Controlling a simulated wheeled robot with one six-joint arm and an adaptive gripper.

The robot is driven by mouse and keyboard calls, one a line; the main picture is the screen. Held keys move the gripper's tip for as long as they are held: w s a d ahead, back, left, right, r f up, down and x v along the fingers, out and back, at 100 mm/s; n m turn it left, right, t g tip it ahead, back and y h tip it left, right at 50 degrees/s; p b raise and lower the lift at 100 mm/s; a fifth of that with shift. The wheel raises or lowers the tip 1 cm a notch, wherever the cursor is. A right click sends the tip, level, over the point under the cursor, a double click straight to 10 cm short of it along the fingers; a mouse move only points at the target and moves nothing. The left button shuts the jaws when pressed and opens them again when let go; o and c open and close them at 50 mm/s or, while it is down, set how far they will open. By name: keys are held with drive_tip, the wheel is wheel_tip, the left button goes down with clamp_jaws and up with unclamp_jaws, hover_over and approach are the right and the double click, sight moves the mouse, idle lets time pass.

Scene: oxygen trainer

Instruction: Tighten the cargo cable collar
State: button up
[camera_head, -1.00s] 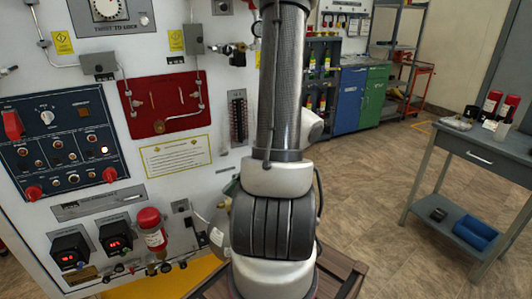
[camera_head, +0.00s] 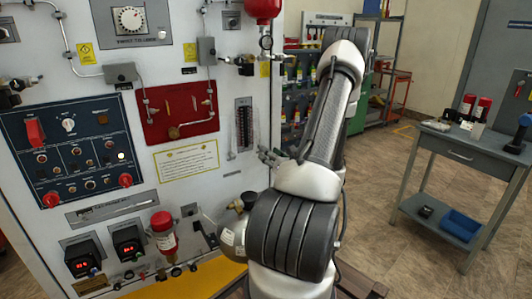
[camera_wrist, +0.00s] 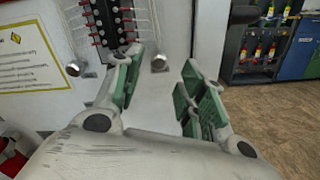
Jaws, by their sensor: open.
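I cannot tell for sure which part is the cargo cable collar. In the wrist view, a silver knob-like fitting (camera_wrist: 73,68) shows left of my fingers, and a second silver fitting (camera_wrist: 158,63) shows beyond the gap between them. My gripper (camera_wrist: 160,88) is open and empty, with green pads on both fingers. The fingers point toward the white panel, below a dark strip with red wires (camera_wrist: 114,18). In the head view, my gripper (camera_head: 268,157) is small and partly hidden by my arm, just right of the wire strip (camera_head: 243,124).
The white trainer panel (camera_head: 235,185) carries a blue switch panel (camera_head: 72,150), a red plate (camera_head: 180,112) and a red bottle (camera_head: 162,234). A grey workbench (camera_head: 468,150) stands at the right. Open floor (camera_head: 385,190) lies between.

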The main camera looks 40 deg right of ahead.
drive_tip(key=x, duration=0.3)
drive_tip(key=shift+w, duration=0.35)
drive_tip(key=shift+c, duration=0.4)
clamp_jaws()
